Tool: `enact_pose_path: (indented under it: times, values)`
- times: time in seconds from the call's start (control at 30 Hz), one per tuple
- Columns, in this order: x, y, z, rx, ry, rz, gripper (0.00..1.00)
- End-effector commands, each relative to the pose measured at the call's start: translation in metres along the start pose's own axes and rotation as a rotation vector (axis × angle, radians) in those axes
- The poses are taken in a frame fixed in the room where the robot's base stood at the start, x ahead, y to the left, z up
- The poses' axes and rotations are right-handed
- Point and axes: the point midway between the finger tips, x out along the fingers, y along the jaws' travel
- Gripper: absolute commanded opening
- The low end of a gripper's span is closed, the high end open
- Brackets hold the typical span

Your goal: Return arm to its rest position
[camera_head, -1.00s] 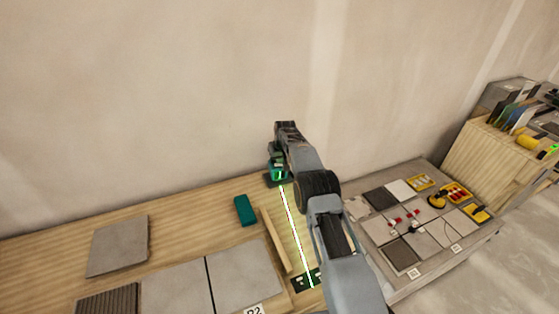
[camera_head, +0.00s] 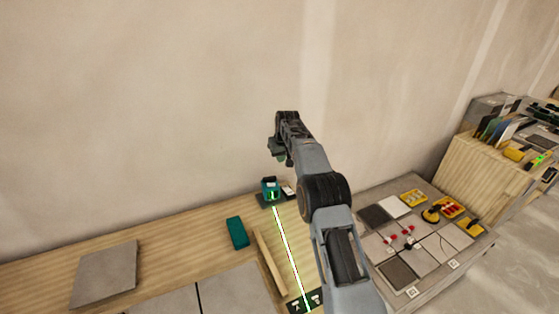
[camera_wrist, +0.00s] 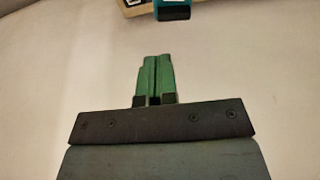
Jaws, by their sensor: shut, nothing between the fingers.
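My arm reaches up from the lower right of the head view. My gripper (camera_head: 281,156) is at its end, raised above the wooden bench and in front of the wall. In the wrist view my gripper (camera_wrist: 156,62) shows green fingers shut together with nothing between them. A teal laser level (camera_head: 270,190) stands on the bench below the gripper, apart from it. It also shows partly at the top edge of the wrist view (camera_wrist: 172,10). A bright green-white laser line runs from it towards the front of the bench, ending at a dark marked plate (camera_head: 304,301).
A teal block (camera_head: 237,232) and a wooden strip (camera_head: 270,262) lie left of the laser line. A grey tile (camera_head: 105,273) lies at left. A wooden crate (camera_head: 500,160) stands beyond.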

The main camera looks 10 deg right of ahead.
Motion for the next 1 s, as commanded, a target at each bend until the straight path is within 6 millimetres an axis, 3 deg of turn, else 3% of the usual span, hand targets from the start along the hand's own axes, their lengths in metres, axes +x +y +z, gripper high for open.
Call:
enact_pose_path:
  times: [0.33,0.47,0.53,0.63,0.77,1.0]
  values:
    - [0.004,0.001,-0.001,0.03,0.01,0.005,0.0]
    - [0.038,-0.001,0.027,0.067,-0.071,0.0,0.0]
    - [0.04,-0.003,0.046,0.09,-0.11,0.0,0.0]
    - [0.022,-0.009,0.077,0.122,-0.146,0.006,0.0]
    - [-0.017,-0.02,0.125,0.154,-0.17,0.018,0.0]
    - [-0.092,-0.044,0.23,0.196,-0.159,0.041,0.0]
